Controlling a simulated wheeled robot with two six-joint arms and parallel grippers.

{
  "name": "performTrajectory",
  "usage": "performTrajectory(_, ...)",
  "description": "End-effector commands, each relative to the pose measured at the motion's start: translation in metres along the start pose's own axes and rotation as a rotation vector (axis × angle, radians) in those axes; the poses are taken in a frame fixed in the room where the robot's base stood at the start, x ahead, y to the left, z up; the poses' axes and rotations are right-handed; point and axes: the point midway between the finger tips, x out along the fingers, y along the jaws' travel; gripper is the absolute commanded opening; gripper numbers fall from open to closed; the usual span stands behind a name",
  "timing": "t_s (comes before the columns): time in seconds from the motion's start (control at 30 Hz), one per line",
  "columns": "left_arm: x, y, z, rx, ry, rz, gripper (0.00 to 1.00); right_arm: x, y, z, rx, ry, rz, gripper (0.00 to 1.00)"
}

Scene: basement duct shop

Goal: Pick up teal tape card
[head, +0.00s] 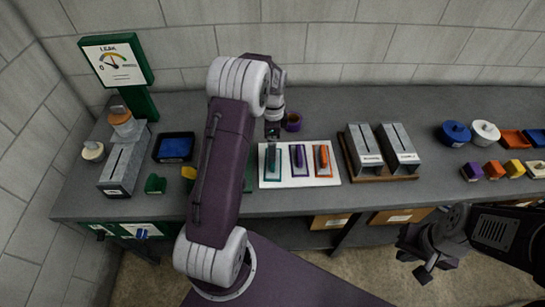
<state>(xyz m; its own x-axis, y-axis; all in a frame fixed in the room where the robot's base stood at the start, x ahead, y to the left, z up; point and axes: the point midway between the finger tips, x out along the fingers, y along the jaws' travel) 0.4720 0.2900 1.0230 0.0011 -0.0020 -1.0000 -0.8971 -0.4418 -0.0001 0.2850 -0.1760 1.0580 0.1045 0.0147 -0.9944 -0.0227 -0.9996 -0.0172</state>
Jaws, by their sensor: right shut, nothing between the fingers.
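The teal tape card (270,176) lies at the left end of a white board (311,180) on the grey bench. My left gripper (273,146) points down at the far part of the teal card. Its fingers are small and dark, so I cannot tell whether they are open or shut, or touching the card. My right gripper (425,262) is shut and empty, in front of the bench at the lower right, well away from the cards.
A purple card (298,160) and an orange card (322,160) lie right of the teal one. A purple cup (293,122) stands behind the board. Two grey slotted boxes (364,150) stand on a wooden base to the right. A blue tray (174,147) is left of my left arm.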

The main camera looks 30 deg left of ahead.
Motion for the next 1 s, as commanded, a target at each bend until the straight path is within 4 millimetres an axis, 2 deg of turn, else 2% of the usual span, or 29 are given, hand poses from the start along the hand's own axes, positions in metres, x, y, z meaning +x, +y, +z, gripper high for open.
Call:
performTrajectory(0.2,0.032,0.002,0.000,-0.001,-0.001,0.005,1.00,-0.007,0.000,-0.001,0.000,0.000,0.000,0.00)
performTrajectory(0.43,0.046,0.002,0.002,-0.002,-0.001,0.005,1.00,-0.013,0.000,-0.001,0.000,0.000,0.000,0.00)
performTrajectory(0.53,0.064,0.004,0.006,-0.002,-0.001,0.007,1.00,-0.022,0.000,-0.002,0.000,0.000,0.000,0.00)
performTrajectory(0.67,0.085,0.003,0.005,-0.002,-0.001,0.003,1.00,-0.024,0.000,-0.003,0.000,0.000,0.000,0.00)
performTrajectory(0.9,0.090,0.002,0.005,-0.002,0.000,-0.001,1.00,-0.023,0.000,-0.002,0.000,0.000,0.000,0.00)
performTrajectory(0.93,0.090,0.002,0.005,-0.002,0.000,-0.001,0.97,-0.023,0.000,-0.002,0.000,0.000,0.000,0.00)
performTrajectory(1.0,0.090,0.002,0.005,-0.002,0.000,0.000,0.78,-0.023,0.000,-0.002,0.000,0.000,0.000,0.00)
